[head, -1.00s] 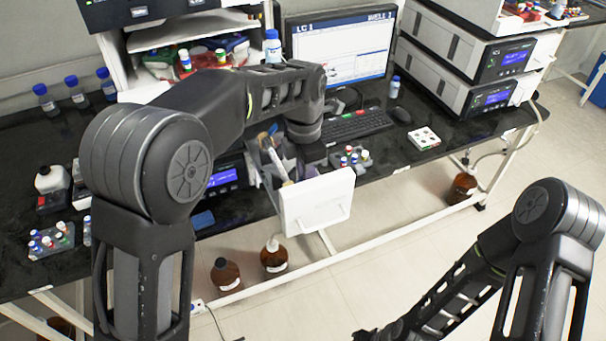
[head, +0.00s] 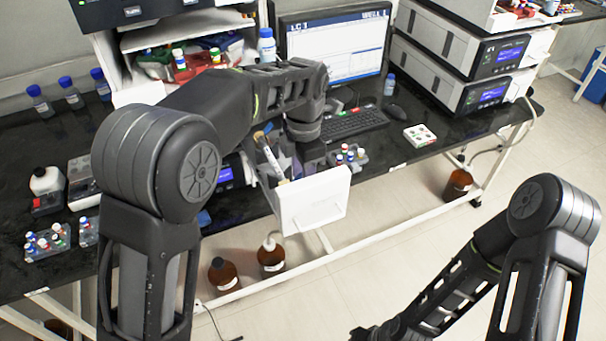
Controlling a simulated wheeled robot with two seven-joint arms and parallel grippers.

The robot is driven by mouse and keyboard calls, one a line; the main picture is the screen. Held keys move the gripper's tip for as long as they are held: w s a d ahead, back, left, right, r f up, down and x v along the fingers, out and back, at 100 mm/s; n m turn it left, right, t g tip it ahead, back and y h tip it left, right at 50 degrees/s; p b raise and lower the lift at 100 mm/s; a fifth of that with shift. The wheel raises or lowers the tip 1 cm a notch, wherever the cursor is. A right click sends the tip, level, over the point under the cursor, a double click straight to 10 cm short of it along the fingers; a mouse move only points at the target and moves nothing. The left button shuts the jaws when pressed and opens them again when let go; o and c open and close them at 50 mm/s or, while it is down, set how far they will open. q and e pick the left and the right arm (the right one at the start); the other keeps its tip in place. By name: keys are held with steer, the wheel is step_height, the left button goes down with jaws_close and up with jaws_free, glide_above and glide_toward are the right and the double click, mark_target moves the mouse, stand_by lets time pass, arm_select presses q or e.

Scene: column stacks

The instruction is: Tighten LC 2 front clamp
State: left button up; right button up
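The task names an LC 2 front clamp; the monitor (head: 335,50) reads "LC 1", and I cannot make out a clamp or an LC 2 label. A white open door or drawer front (head: 318,203) stands out from the bench edge in the middle, with a column-like tube (head: 272,155) slanting behind it. My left arm reaches across the bench, and its end is beside this tube; its fingers are hidden or too dark to tell. My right gripper (head: 362,335) is low at the bottom edge, over the floor, partly cut off, its fingers unclear.
A keyboard (head: 352,122) and a white card-like block (head: 420,135) lie on the bench. Stacked instruments (head: 465,90) fill the right. Brown bottles (head: 222,273) stand on the floor below.

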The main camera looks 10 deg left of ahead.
arm_select(q)
steer(key=shift+r, duration=0.1)
steer(key=shift+r, duration=0.25)
step_height(320, 180, up, 7)
steer(key=shift+r+b, duration=0.1)
steer(key=shift+b, duration=0.25)
stand_by(0.3)
